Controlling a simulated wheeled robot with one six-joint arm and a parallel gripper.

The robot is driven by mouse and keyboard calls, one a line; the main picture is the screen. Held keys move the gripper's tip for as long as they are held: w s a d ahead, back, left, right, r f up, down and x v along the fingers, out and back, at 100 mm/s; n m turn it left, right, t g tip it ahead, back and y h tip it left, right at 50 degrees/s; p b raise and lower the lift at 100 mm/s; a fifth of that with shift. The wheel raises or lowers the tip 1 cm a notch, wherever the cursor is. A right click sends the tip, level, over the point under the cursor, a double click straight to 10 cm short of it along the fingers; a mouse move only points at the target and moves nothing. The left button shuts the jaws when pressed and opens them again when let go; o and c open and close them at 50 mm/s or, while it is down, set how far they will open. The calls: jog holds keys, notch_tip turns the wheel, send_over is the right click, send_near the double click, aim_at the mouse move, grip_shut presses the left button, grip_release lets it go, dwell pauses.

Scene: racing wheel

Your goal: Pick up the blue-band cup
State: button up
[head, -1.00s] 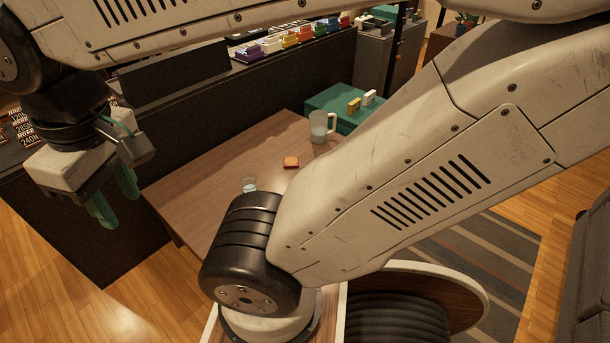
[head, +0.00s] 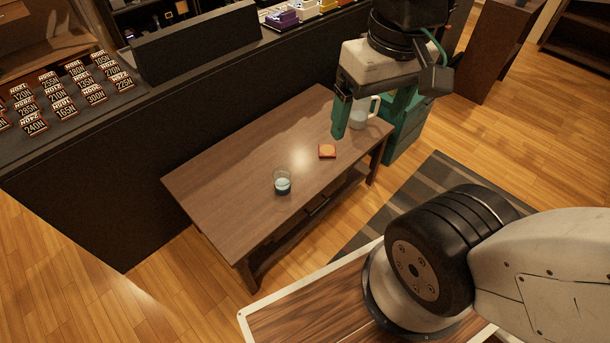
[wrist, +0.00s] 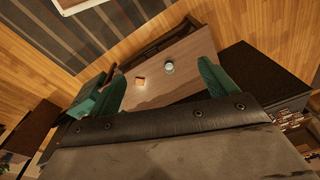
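The blue-band cup (head: 282,183) is a small clear glass with a dark blue band low down, upright on the wooden table (head: 225,180). It also shows in the wrist view (wrist: 169,67), seen from above, between the directions of the two fingers but well beyond them. My gripper (head: 364,127) has green fingers spread wide and empty. In the head view it hangs over the right end of the table, up and right of the cup. Its open fingers also show in the wrist view (wrist: 161,78).
A small orange-and-red square item (head: 327,152) lies right of the cup. A clear handled pitcher (head: 360,117) stands at the table's right end, partly behind my gripper. A green box (head: 405,130) is beyond it. A long dark counter (head: 110,190) runs behind. The table's left half is clear.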

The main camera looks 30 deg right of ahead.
jog(key=w+a+f+m+g+y, duration=0.2)
jog(key=w+a+f+y, duration=0.15)
jog(key=w, duration=0.25)
jog(key=w+a+f+m+g+y, duration=0.1)
jog(key=w+a+f+m+y, duration=0.2)
jog(key=w, duration=0.4)
jog(key=m+t+y, duration=0.6)
jog(key=m+t, duration=0.3)
jog(key=m, duration=0.6)
send_over(275, 175)
jog(key=s+a, duration=0.2)
jog(key=s, duration=0.3)
notch_tip(275, 175, down, 27)
jog(key=s+d+f+m+t+h, duration=0.1)
jog(key=d+f+m+t+h, duration=0.2)
jog(key=f, duration=0.7)
jog(key=s+d+f+m+t+h, duration=0.15)
jog(key=d+f+m, duration=0.3)
jog(key=f, duration=0.55)
jog(key=shift+m+g, duration=0.35)
jog(key=x, duration=0.8)
jog(key=shift+w+a+f, duration=0.1)
jog(key=shift+w, duration=0.2)
jog(key=c, duration=1.1)
